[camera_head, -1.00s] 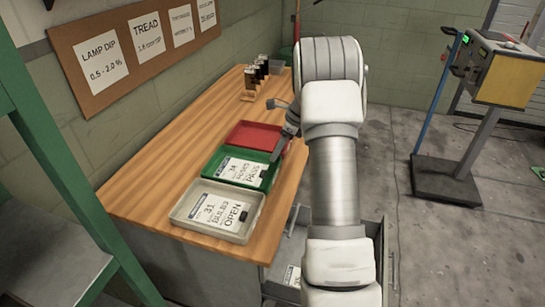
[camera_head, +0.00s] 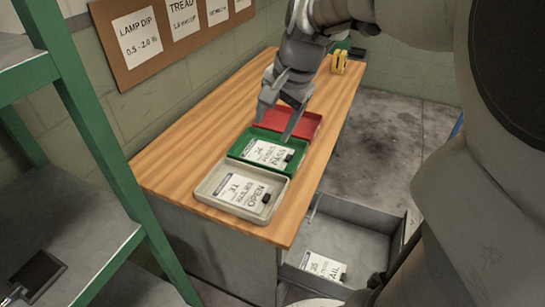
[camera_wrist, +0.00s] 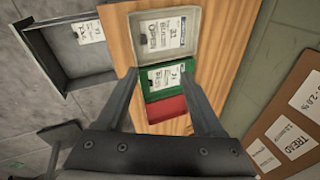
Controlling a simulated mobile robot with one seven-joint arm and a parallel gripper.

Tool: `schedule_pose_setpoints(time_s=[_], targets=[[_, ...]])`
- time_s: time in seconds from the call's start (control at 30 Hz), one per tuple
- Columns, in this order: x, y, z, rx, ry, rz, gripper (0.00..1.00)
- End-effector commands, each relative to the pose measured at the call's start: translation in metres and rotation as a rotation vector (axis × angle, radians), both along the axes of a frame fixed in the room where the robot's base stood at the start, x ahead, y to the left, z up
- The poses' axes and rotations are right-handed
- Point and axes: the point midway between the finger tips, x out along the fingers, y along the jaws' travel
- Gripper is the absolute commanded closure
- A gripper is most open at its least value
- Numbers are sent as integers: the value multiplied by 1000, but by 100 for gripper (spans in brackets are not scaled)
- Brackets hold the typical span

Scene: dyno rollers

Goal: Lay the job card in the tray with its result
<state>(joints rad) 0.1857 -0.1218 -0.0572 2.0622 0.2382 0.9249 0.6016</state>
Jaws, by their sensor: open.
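A white job card reading FAIL (camera_head: 322,266) lies in the open drawer (camera_head: 365,238) below the bench; it also shows in the wrist view (camera_wrist: 88,32). The red tray (camera_head: 309,122) on the bench shows no card in its visible part. The green tray (camera_head: 299,164) holds a card reading PASS (camera_head: 267,154). The grey tray (camera_head: 204,186) holds a card reading OPEN (camera_head: 240,191). My gripper (camera_head: 275,128) is open and empty above the green and red trays, fingers pointing down. In the wrist view the green tray's card (camera_wrist: 161,76) shows between my fingers (camera_wrist: 160,76).
The wooden bench (camera_head: 175,163) is clear to the left of the trays. A yellow object (camera_head: 339,62) stands at its far end. The drawer juts out at the bench's right side. A green-framed shelf (camera_head: 105,160) stands at left. Floor beyond the bench is free.

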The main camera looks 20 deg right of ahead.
Motion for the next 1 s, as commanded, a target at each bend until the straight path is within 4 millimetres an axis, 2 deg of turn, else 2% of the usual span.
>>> schedule_pose_setpoints(time_s=[0.03,0.1,0.3,0.5,0.7,1.0], targets=[[-19,13,13,-46,-43,89,31],[-41,23,17,-109,-73,212,31],[-102,44,18,-298,-151,543,31],[-142,50,9,-446,-199,772,31],[-155,51,2,-500,-210,854,31],[-155,51,3,-499,-210,858,31]])
